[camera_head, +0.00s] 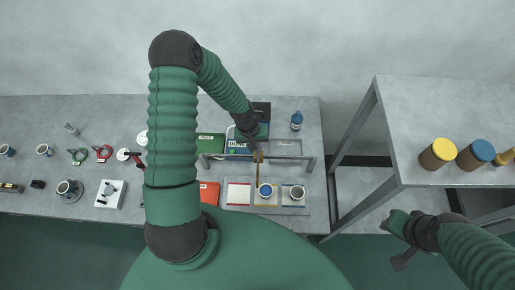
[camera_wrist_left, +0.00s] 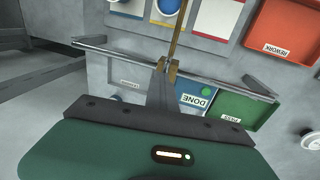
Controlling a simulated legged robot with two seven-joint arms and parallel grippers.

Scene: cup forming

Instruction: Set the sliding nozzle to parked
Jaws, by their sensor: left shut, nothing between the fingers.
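The sliding nozzle (camera_head: 258,157) is a small brass piece with a thin brass tube, on a grey rail (camera_head: 294,159) above the tray. It sits near the middle of the rail, over the yellow-marked bay. In the left wrist view the brass nozzle (camera_wrist_left: 177,40) and the rail (camera_wrist_left: 225,84) show close up. My left gripper (camera_head: 254,147) is shut and empty, with its tips right at the nozzle; whether they touch it I cannot tell. It also shows in the left wrist view (camera_wrist_left: 163,72). My right gripper (camera_head: 402,261) is at the lower right, away from the table; its jaws are unclear.
Under the rail, a tray (camera_head: 228,208) holds a blue-filled cup (camera_head: 265,190) and another cup (camera_head: 297,192). Orange REWORK (camera_wrist_left: 283,32) and green PASS (camera_wrist_left: 238,112) bins lie close by. A blue bottle (camera_head: 296,121) stands behind the rail's right end. A raised shelf (camera_head: 410,120) stands at the right.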

